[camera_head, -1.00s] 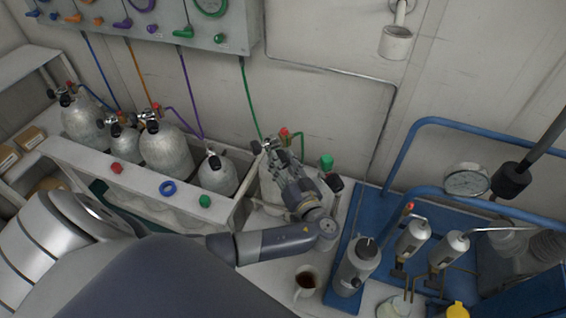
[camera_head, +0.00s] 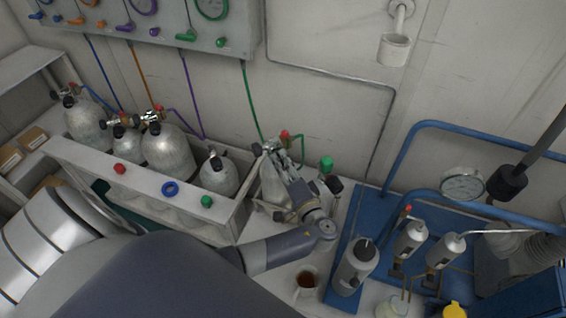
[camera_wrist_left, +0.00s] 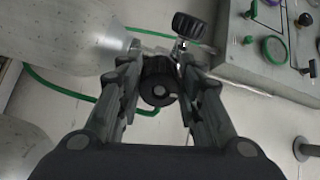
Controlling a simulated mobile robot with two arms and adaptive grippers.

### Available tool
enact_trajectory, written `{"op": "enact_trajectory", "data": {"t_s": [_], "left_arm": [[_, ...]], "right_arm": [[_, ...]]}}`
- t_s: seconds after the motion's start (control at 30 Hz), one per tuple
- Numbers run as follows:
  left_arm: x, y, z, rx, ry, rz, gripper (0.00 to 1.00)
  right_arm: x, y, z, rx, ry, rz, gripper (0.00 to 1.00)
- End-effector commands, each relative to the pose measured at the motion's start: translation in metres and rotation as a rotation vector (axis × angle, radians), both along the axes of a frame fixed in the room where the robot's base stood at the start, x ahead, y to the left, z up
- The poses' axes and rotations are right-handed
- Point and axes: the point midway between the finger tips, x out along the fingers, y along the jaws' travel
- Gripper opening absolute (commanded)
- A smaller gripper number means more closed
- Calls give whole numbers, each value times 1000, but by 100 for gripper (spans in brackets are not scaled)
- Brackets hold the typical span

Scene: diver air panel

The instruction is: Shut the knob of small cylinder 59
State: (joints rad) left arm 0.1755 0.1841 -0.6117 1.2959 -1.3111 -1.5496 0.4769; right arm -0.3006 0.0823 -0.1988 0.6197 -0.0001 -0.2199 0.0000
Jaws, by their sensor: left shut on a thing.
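My left gripper (camera_head: 273,153) is at the valve on top of a grey cylinder (camera_head: 271,188) at the back, right of the white rack. In the left wrist view, my left gripper (camera_wrist_left: 158,88) has its two fingers on either side of a round black knob (camera_wrist_left: 158,75) and is shut on it. The valve and a second black knob (camera_wrist_left: 190,26) show just beyond. A cylinder's grey body (camera_wrist_left: 70,40) lies at upper left in that view. No number is readable, so I cannot confirm which cylinder is 59. My right gripper is not in view.
Several cylinders stand in the white rack (camera_head: 125,185) to the left. A green hose (camera_head: 252,100) runs up to the wall panel (camera_head: 165,25). A green-capped valve (camera_head: 326,164) and a mug (camera_head: 307,284) are close to my arm. A blue frame (camera_head: 395,165) stands at right.

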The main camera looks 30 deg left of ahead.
Motion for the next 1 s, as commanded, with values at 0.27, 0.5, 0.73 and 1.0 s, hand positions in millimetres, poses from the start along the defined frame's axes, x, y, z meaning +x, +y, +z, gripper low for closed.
{"op": "enact_trajectory", "data": {"t_s": [0.27,0.5,0.73,1.0], "left_arm": [[0,0,3,137,222,0,10],[0,0,4,256,418,1,10],[1,0,4,370,603,1,10],[1,-1,5,504,822,0,10]], "right_arm": [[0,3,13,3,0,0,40],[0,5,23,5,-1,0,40],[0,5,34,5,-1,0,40],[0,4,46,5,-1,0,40]]}}
